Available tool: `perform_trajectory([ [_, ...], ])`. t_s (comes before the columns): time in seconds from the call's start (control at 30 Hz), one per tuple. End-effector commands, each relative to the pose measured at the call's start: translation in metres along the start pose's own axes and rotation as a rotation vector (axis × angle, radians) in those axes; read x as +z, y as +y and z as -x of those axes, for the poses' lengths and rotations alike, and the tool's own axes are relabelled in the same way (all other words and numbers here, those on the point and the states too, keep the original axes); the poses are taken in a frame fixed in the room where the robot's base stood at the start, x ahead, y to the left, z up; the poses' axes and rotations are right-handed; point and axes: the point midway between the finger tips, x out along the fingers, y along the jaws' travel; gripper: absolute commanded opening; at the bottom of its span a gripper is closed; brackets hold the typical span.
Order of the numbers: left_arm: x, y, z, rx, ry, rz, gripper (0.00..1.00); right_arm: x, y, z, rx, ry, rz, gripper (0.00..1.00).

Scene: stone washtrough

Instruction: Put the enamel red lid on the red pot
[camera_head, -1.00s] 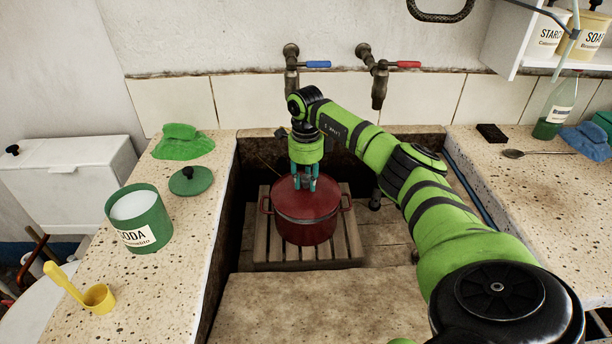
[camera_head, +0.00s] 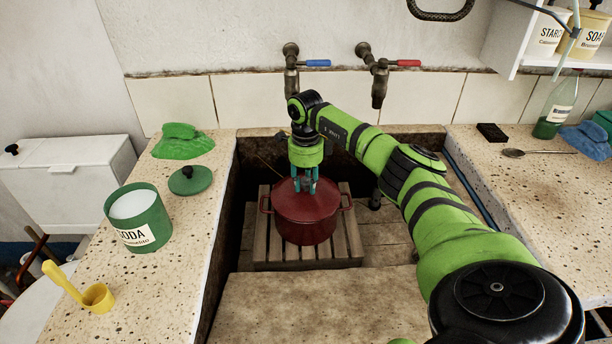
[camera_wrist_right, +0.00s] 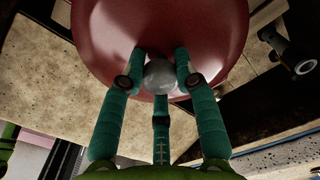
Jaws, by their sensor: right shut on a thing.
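The red pot (camera_head: 306,232) stands upright on a wooden slatted rack in the trough, with a handle at each side. The red lid (camera_head: 322,203) lies over the pot's mouth, looking level and with no clear gap at the front rim. My right gripper (camera_head: 305,186) comes down from above and is shut on the lid's knob. In the right wrist view the round grey knob (camera_wrist_right: 160,76) sits between its teal fingers, over the red lid (camera_wrist_right: 115,35). The far side of the rim is hidden. My left gripper is not in view.
The trough walls surround the rack (camera_head: 262,252). On the left counter are a green soda tin (camera_head: 138,222), a green lid (camera_head: 190,180), a green cloth (camera_head: 182,142) and a yellow scoop (camera_head: 97,297). Two taps (camera_head: 379,85) project from the wall behind.

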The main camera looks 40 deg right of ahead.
Motion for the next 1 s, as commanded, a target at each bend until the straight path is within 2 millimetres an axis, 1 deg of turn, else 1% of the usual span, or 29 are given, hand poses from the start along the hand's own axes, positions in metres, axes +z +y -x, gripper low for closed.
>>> perform_trajectory([
  [1.0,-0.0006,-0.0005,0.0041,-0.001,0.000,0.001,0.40,-0.0001,-0.0001,0.0014,0.000,0.000,0.000,0.00],
])
